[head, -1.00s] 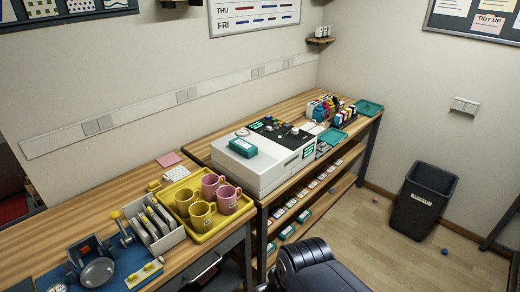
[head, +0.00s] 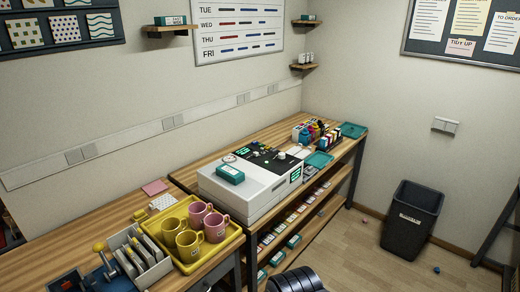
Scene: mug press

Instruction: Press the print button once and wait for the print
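The press (head: 240,198) is a white box-shaped machine on the wooden bench. Its top carries a black panel (head: 262,160) with small coloured controls and a pale knob (head: 282,155). The controls are too small for me to tell which is the print button. Two yellow mugs and two pink mugs (head: 216,226) stand on a yellow tray (head: 190,268) to the left of the press. My gripper is not in view; only a dark ribbed part of my arm shows at the bottom edge.
A teal box (head: 230,173) lies on the press top. Coloured bottles (head: 325,133) and teal trays (head: 319,160) stand at the bench's far end. A rack of flat plates (head: 138,258) is at lower left.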

